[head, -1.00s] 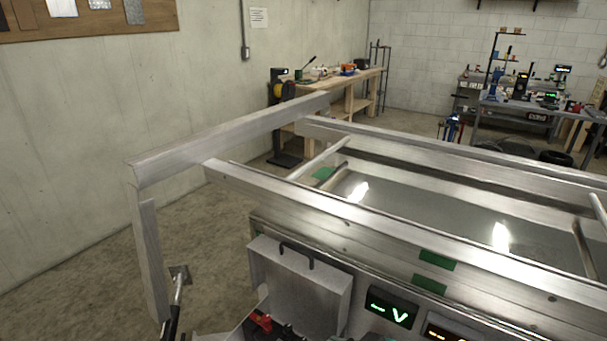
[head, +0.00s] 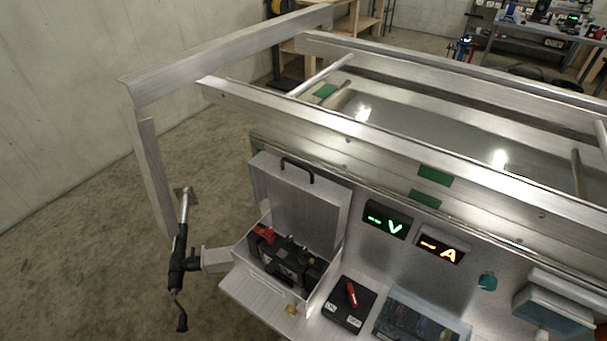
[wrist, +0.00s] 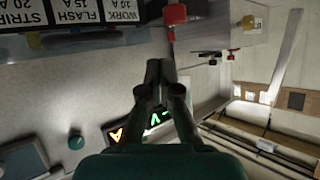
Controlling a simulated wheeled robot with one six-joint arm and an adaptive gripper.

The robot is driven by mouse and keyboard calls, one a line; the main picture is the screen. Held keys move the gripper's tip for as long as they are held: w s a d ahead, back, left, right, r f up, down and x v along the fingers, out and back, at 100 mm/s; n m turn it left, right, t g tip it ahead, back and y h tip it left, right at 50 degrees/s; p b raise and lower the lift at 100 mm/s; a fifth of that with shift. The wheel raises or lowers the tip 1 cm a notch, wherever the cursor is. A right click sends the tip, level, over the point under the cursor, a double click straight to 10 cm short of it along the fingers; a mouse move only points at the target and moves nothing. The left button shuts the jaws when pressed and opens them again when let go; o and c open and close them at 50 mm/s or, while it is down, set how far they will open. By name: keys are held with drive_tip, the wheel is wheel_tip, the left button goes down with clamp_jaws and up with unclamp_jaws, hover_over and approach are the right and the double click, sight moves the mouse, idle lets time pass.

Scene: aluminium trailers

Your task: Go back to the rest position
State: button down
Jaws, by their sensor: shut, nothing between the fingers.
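My gripper (wrist: 160,72) shows in the wrist view, its dark fingers together and nothing between them. It points over the trailer's metal front panel, with the green V meter (wrist: 157,119) and the orange A meter (wrist: 116,132) partly behind its fingers. A red part (wrist: 175,14) appears beyond the fingertips; whether it is near them in depth I cannot tell. The gripper does not show in the head view.
The head view shows an open metal box (head: 343,262) holding a battery (head: 285,262), a black box with a red switch (head: 351,294), a clear-topped case (head: 420,322) and a teal knob (head: 488,282). A trailer jack (head: 178,262) stands left. The floor (head: 90,285) beside it is clear.

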drive_tip(key=s+d+r+t, duration=0.1)
drive_tip(key=s+r, duration=0.2)
drive_tip(key=s, duration=0.4)
drive_tip(key=s+d+r+h, duration=0.1)
drive_tip(key=s+r, duration=0.3)
drive_tip(key=s, duration=0.4)
drive_tip(key=shift+t, duration=0.4)
